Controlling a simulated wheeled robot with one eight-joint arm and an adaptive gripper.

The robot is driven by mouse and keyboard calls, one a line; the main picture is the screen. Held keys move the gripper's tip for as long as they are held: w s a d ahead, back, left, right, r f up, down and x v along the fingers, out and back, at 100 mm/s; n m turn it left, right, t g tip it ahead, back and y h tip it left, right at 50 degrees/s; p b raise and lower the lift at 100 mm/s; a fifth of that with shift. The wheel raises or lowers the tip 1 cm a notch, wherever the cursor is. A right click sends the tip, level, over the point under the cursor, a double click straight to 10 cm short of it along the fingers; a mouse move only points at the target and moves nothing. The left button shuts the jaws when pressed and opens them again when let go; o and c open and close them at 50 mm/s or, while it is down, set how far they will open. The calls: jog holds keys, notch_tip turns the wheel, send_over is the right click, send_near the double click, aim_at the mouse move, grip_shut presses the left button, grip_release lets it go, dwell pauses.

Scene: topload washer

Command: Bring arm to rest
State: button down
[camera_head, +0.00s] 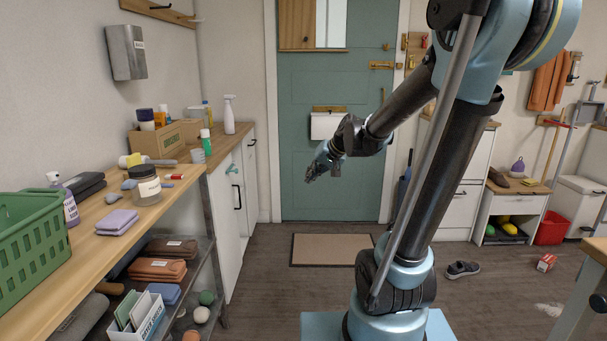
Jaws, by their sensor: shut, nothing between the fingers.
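My gripper (312,176) hangs in mid-air near the centre of the view, at the end of my bent, outstretched arm. It is shut and empty, with its fingertips pointing down and to the left. It touches nothing. My arm rises from the blue base at the lower right, bends at the top right, and comes back down to the gripper. The teal door (337,85) stands behind the gripper. No washer can be made out in this view.
A wooden shelf (100,215) with a green basket (30,245), a jar (146,188) and cloths runs along the left. A doormat (325,248) lies before the door. A table edge (597,250) is at right.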

jog(key=s+d+f+g+h, duration=0.1)
jog(key=s+d+f, duration=0.3)
jog(key=s, duration=0.5)
jog(key=s+d+f+g+h, duration=0.1)
jog(key=s+d+f+h, duration=0.2)
jog(key=s+d, duration=0.4)
jog(key=s+d+f+g+h, duration=0.1)
jog(key=s+d+f, duration=0.3)
jog(key=s, duration=0.6)
jog(key=shift+s+d+f+g+h, duration=0.3)
jog(key=shift+s+d+f+h, duration=0.05)
jog(key=shift+d+h, duration=0.3)
jog(key=shift+w+f, duration=0.2)
jog(key=shift+w, duration=0.25)
